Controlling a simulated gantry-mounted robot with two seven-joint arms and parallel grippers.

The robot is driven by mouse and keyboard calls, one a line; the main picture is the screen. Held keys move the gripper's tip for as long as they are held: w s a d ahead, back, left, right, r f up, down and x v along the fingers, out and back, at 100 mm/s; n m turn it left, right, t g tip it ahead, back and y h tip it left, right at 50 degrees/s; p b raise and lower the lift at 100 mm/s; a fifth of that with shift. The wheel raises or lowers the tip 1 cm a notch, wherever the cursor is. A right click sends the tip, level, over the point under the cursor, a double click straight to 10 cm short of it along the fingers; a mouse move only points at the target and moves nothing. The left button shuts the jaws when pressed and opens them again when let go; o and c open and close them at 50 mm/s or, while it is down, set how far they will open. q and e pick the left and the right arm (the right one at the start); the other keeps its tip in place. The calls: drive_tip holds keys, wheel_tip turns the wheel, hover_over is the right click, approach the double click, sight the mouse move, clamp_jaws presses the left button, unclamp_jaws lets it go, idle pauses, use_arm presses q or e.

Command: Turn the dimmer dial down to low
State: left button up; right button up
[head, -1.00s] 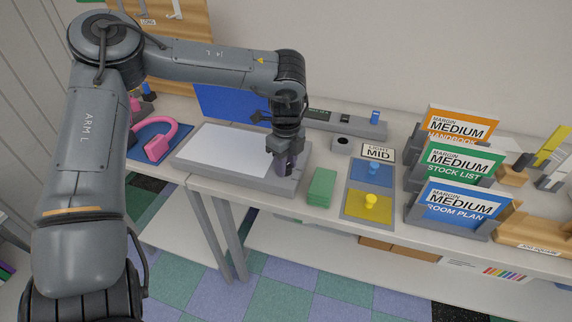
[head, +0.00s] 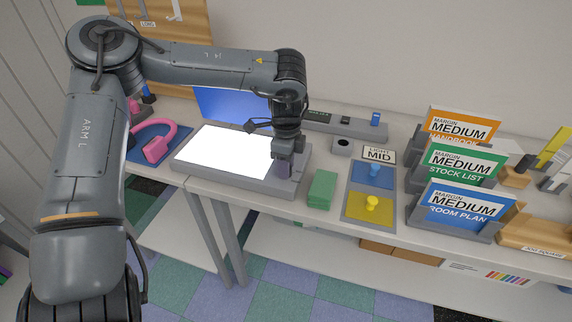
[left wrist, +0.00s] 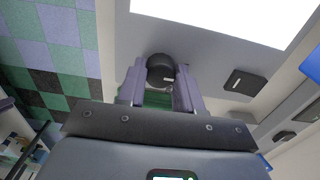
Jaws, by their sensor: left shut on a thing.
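The dimmer dial (left wrist: 160,68) is a round black knob with a small pale mark, on the grey frame of a light panel (head: 225,149). The panel's white face (left wrist: 225,12) glows brightly. My left gripper (head: 284,168) points down at the panel's right front corner. In the left wrist view, its two fingers (left wrist: 160,88) stand on either side of the dial and are shut on it. In the head view the gripper hides the dial. A card (head: 378,154) reading "LIGHT MID" stands to the right. My right gripper is not in view.
A black square button (left wrist: 240,82) sits on the frame near the dial. A green block (head: 322,188) and a tray with blue and yellow knobbed pieces (head: 368,216) lie to the right. Document holders (head: 462,205) stand further right.

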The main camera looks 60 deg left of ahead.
use_arm(q)
drive_tip(key=o, duration=1)
drive_tip(key=shift+o, duration=0.2)
wheel_tip(320, 180, up, 11)
drive_tip(key=p, duration=0.1)
idle(0.4)
